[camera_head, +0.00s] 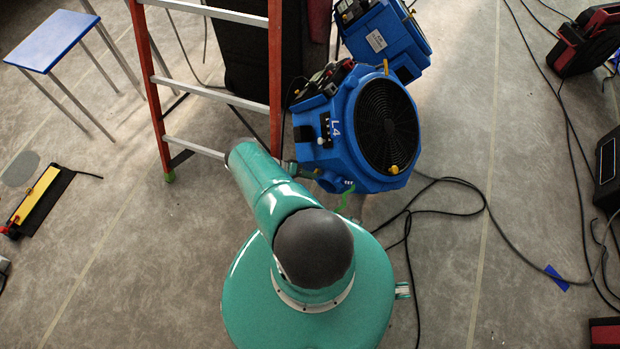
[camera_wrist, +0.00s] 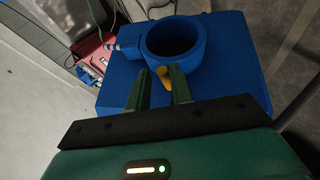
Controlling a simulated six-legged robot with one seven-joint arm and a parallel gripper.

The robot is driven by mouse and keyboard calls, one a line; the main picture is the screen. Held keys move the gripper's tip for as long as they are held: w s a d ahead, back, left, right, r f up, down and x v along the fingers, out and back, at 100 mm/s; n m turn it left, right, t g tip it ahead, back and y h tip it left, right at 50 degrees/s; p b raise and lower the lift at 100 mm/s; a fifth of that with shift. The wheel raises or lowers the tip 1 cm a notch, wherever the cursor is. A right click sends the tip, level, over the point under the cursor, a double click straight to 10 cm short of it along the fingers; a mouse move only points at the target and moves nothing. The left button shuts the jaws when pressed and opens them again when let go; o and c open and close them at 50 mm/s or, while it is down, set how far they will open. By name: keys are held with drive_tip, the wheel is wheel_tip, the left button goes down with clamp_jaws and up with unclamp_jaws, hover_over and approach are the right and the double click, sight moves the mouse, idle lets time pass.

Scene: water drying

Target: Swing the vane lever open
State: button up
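A blue fan unit (camera_head: 340,125), marked L4, stands ahead of my arm, with a round dark grille on its right. In the wrist view the blue housing (camera_wrist: 235,95) fills the middle, with a round blue duct opening (camera_wrist: 180,45) at its top. A small yellow lever (camera_wrist: 164,78) sits at the near side of this opening. My gripper (camera_wrist: 158,80) is open, its two green fingers spread with the lever appearing between their tips. I cannot tell whether either finger touches it.
A red-railed ladder (camera_head: 152,90) stands left of the fan, close to my arm. A second blue unit (camera_head: 385,40) is behind. Black cables (camera_head: 450,212) lie on the floor to the right. A blue-topped stool (camera_head: 50,40) is at the far left.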

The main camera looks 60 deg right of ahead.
drive_tip(key=s+a+r, duration=0.7)
drive_tip(key=a+r, duration=0.4)
drive_tip(key=r, duration=0.1)
drive_tip(key=shift+s+a, duration=0.25)
drive_tip(key=shift+a, duration=0.15)
drive_tip(key=shift+o, duration=0.2)
drive_tip(key=shift+r, duration=0.1)
